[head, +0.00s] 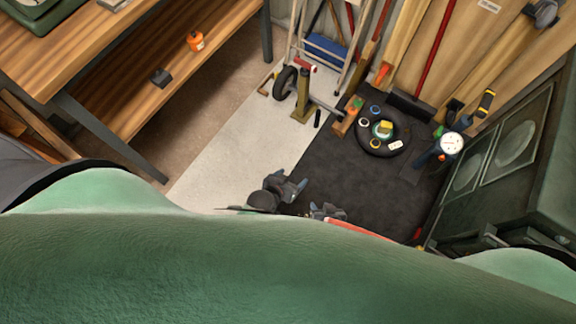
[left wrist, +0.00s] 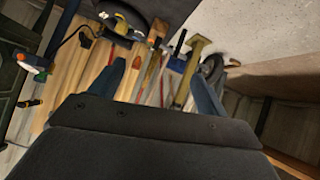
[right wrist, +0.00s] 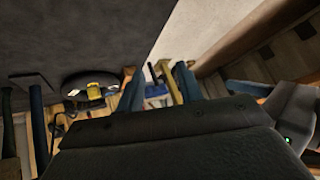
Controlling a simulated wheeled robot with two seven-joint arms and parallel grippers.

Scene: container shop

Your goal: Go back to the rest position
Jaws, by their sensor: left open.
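My left gripper (head: 292,186) shows in the head view near the lower middle, over the edge between the pale floor strip and the dark mat. In the left wrist view its two blue-grey fingers (left wrist: 160,88) stand wide apart with nothing between them. My right gripper (head: 330,211) is just below and to the right, low over the dark mat (head: 330,170). In the right wrist view its fingers (right wrist: 158,88) are apart, with only background between them. My green body hides most of both arms.
A wooden workbench (head: 95,40) with a lower shelf stands at left, an orange bottle (head: 195,41) on the shelf. A black tyre (head: 384,152) holding small items lies on the mat. A dark green cabinet (head: 545,150) stands at right. Tools and planks lean at the back.

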